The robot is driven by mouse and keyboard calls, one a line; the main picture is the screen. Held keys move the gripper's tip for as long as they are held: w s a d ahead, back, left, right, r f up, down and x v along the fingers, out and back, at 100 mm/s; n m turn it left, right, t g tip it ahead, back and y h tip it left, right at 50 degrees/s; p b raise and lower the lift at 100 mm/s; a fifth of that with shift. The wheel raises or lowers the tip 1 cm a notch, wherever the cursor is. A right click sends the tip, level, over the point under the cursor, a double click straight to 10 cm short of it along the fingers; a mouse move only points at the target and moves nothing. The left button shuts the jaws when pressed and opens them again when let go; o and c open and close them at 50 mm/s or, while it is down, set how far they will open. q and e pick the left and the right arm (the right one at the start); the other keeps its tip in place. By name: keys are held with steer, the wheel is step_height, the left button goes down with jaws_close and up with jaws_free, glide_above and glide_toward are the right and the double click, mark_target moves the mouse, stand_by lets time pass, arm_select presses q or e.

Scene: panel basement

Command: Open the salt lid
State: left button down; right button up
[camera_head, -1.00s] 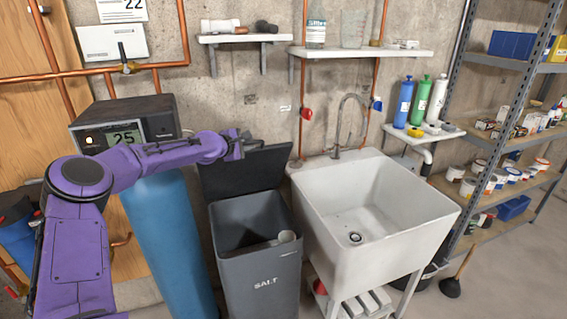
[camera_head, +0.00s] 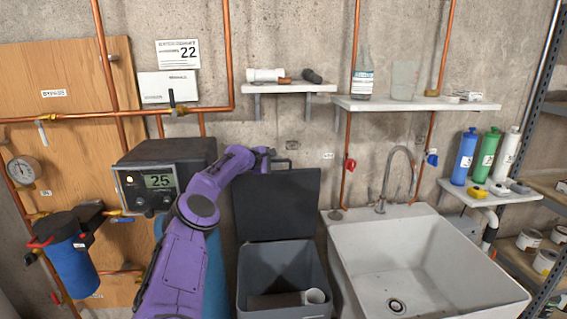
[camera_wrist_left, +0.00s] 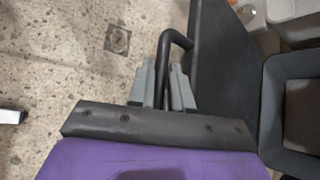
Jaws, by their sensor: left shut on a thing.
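The dark salt lid (camera_head: 277,205) stands upright at the back of the grey salt bin (camera_head: 281,272), leaning near the wall; the bin is open. A white scoop or cup (camera_head: 315,296) shows inside the bin. My left gripper (camera_head: 268,160) is at the top edge of the lid. In the left wrist view, its two grey fingers (camera_wrist_left: 163,84) are shut on the black bar handle (camera_wrist_left: 172,45) of the lid. The lid also shows there as a dark panel (camera_wrist_left: 222,70). My right gripper is not in view.
A white sink (camera_head: 425,260) stands just right of the bin. A control box (camera_head: 165,172) on a blue tank is to the left. Shelves (camera_head: 415,103) with bottles and pipe pieces hang above. Copper pipes run along the wall.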

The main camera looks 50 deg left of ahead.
arm_select(q)
steer(key=shift+a+f, duration=0.1)
stand_by(0.3)
steer(key=c, duration=1.1)
jaws_free()
steer(key=shift+c, duration=0.2)
steer(key=shift+r, duration=0.25)
steer(key=shift+w+r+b, duration=0.2)
steer(key=shift+r+b, duration=0.55)
steer(key=shift+r, duration=0.4)
steer(key=shift+s+r+b, duration=0.2)
steer(key=shift+r+b, duration=0.2)
steer(key=shift+b, duration=0.85)
steer(key=s+d+r+b, duration=0.8)
steer(key=d+b, duration=0.3)
steer(key=b, duration=0.6)
steer(key=shift+s+r, duration=0.35)
steer(key=shift+r, duration=0.4)
